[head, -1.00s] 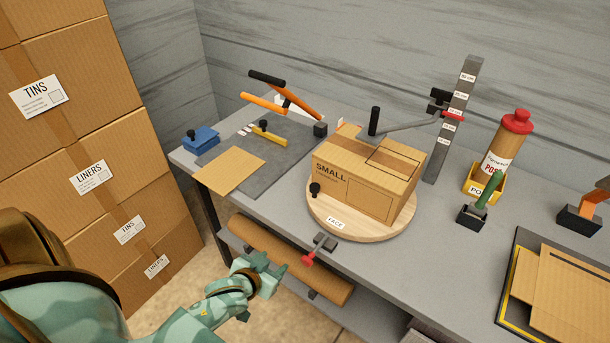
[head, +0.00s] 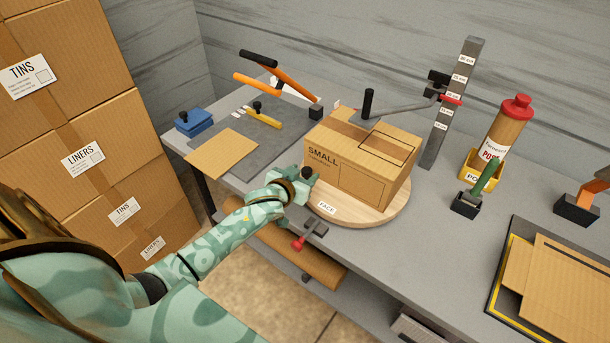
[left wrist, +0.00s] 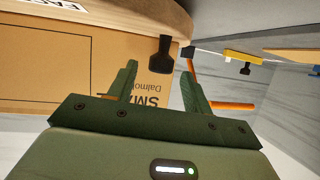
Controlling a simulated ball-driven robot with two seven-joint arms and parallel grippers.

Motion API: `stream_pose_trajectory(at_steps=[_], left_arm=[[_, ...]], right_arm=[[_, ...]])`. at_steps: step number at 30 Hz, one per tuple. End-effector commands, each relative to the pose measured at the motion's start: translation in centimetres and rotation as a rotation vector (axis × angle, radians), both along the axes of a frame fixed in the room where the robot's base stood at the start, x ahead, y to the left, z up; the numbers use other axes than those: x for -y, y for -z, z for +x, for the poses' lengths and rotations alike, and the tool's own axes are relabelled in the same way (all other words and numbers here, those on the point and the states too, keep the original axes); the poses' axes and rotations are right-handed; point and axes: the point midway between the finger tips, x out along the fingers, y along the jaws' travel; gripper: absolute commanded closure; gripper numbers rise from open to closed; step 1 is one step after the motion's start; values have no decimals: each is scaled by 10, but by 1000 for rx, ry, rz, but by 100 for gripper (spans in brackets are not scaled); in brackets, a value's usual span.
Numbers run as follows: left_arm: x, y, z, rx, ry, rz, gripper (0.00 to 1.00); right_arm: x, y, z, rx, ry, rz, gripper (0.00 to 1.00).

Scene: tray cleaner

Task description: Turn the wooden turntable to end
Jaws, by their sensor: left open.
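The round wooden turntable (head: 373,211) lies on the grey bench with a cardboard box marked SMALL (head: 378,181) on it. In the left wrist view, which is upside down, the knob (left wrist: 161,56) shows between and ahead of the open fingers (left wrist: 160,88), and I see no contact. My right gripper is out of view.
A red-tipped lever (head: 298,243) sticks out at the bench's front edge, close to my left forearm. A post with an arm (head: 452,105) reaches over the box from behind. A flat cardboard sheet (head: 222,153) lies left; stacked cartons (head: 85,150) stand beside the bench.

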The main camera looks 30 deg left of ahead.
Motion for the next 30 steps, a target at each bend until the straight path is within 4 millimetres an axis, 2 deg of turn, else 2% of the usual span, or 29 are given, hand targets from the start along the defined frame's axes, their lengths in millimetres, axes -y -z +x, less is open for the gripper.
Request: stream_pose_trajectory(at_steps=[4,13,14,19,30], left_arm=[[-1,6,12,-1,0,1,50],[-2,6,15,-1,0,1,50],[-2,6,15,-1,0,1,53],[-2,6,15,-1,0,1,100],[-4,6,16,-1,-13,0,100]], right_arm=[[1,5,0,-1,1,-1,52],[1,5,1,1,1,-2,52],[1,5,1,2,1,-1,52],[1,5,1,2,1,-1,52],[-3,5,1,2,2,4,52]])
